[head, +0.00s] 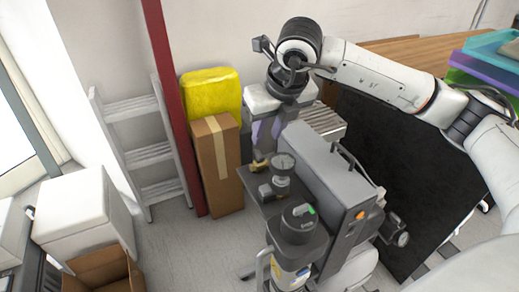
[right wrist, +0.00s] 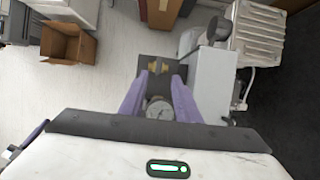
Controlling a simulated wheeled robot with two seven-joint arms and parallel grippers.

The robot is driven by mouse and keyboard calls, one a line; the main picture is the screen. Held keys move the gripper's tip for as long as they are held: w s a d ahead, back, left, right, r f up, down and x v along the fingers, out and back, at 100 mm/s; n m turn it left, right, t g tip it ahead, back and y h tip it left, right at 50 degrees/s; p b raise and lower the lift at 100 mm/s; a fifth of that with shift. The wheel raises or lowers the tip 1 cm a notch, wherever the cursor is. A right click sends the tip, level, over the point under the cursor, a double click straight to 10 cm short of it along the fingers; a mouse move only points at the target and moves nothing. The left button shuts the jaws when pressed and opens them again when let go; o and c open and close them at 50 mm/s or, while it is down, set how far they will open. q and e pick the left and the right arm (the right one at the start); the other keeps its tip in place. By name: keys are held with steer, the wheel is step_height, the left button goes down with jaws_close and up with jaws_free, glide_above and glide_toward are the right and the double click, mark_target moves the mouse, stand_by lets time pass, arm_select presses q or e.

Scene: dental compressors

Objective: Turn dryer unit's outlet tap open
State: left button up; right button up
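A grey box-shaped unit (head: 325,165), which looks like the dryer unit, stands in the middle of the head view. A dark plate on its left side carries a round gauge (head: 284,162) and brass fittings. The brass tap (head: 259,164) is at the plate's far end; it also shows in the right wrist view (right wrist: 157,67). My right gripper (head: 264,142) reaches down over it with purple fingers. In the right wrist view the fingers (right wrist: 160,76) are apart, with the tap between or just beyond their tips and the gauge nearer the palm. Contact cannot be told. My left gripper is not in view.
A black-topped canister (head: 298,222) stands in front of the gauge. A cardboard box (head: 216,165), a yellow container (head: 211,95), a red post (head: 170,100) and a ladder (head: 140,155) stand behind left. A black panel (head: 395,165) is at right.

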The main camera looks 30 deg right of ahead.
mark_target(259, 154)
steer(key=x, duration=0.8)
steer(key=shift+a+f, duration=0.1)
jaws_close()
